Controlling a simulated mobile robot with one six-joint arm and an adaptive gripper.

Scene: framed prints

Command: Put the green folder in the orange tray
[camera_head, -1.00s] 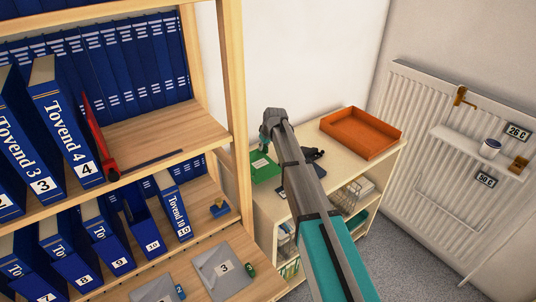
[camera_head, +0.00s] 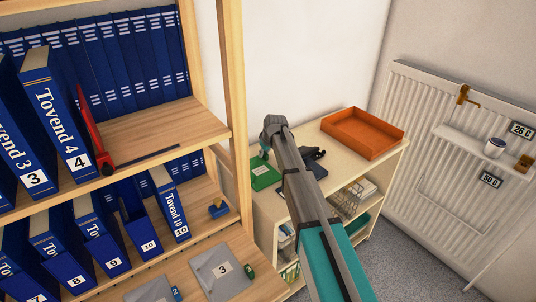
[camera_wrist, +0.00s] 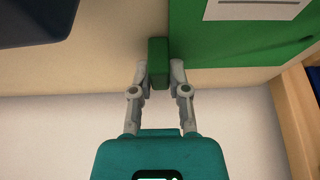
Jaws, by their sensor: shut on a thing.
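The green folder (camera_head: 266,177) with a white label lies on the top of the low cream cabinet, left of my arm. In the wrist view the folder (camera_wrist: 235,52) fills the upper right, and a green block-like part (camera_wrist: 158,62) sticks out at its left edge. My gripper (camera_wrist: 159,75) is shut on that green part, one finger on each side. In the head view my gripper (camera_head: 264,153) is small and partly hidden at the folder's back edge. The orange tray (camera_head: 385,147) sits empty on the same cabinet top, right of my arm.
A dark desk object (camera_head: 314,158) lies on the cabinet (camera_head: 335,184) between folder and tray, partly behind my arm. A wooden shelf (camera_head: 160,130) with blue binders stands at left. A white wall is behind the cabinet, a radiator (camera_head: 440,170) at right.

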